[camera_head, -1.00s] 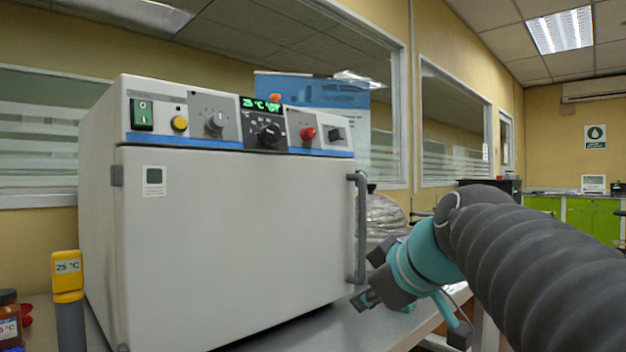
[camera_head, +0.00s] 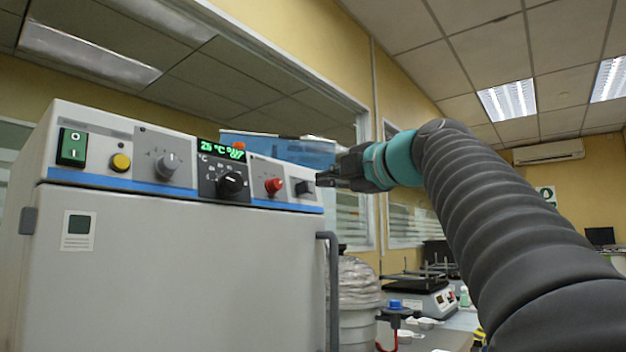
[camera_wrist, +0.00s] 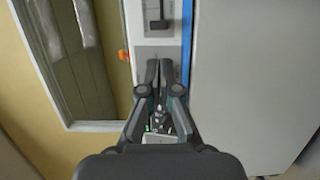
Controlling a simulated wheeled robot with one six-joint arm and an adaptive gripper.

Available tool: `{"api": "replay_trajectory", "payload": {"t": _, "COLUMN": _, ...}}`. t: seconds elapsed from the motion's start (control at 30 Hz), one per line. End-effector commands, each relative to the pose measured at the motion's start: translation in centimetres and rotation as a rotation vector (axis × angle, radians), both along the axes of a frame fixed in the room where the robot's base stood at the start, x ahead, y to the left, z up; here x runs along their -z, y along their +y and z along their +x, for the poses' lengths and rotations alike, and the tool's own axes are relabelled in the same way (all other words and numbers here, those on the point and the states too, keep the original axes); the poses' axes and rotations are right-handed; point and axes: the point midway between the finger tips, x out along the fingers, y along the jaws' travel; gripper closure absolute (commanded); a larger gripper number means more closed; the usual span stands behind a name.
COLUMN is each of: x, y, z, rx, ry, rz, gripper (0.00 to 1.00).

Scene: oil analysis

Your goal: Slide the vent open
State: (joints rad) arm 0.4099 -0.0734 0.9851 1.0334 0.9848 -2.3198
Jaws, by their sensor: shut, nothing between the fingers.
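The vent slider is a small black knob (camera_head: 304,187) on a grey plate at the right end of the oven's (camera_head: 170,270) control panel. In the wrist view the slider (camera_wrist: 158,23) sits in a narrow slot near the top edge. My gripper (camera_head: 322,180) is shut and empty, at panel height just right of the slider in the head view. In the wrist view my gripper (camera_wrist: 166,66) has its fingertips together over the panel, below the slider. Whether the fingertips touch the panel is not clear.
The panel also carries a red knob (camera_head: 273,186), a black dial (camera_head: 230,182), a grey dial (camera_head: 166,163), a yellow button (camera_head: 121,162) and a green switch (camera_head: 72,147). The door handle (camera_head: 330,285) stands out below my gripper. A bench with equipment (camera_head: 425,300) lies behind.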

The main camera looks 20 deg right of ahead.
Motion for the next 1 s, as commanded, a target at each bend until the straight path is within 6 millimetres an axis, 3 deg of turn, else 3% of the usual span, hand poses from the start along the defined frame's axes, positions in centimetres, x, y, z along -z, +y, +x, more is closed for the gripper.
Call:
{"api": "replay_trajectory", "payload": {"t": 0.2, "x": -0.2, "y": 1.5, "z": 3.7, "rx": -0.003, "ry": 0.004, "rz": 0.002, "gripper": 1.0}}
{"api": "replay_trajectory", "payload": {"t": 0.4, "x": -0.1, "y": 2.3, "z": 6.0, "rx": 0.001, "ry": 0.004, "rz": 0.002, "gripper": 1.0}}
{"api": "replay_trajectory", "payload": {"t": 1.0, "x": 0.1, "y": 2.8, "z": 7.1, "rx": -0.004, "ry": 0.003, "rz": 0.002, "gripper": 1.0}}
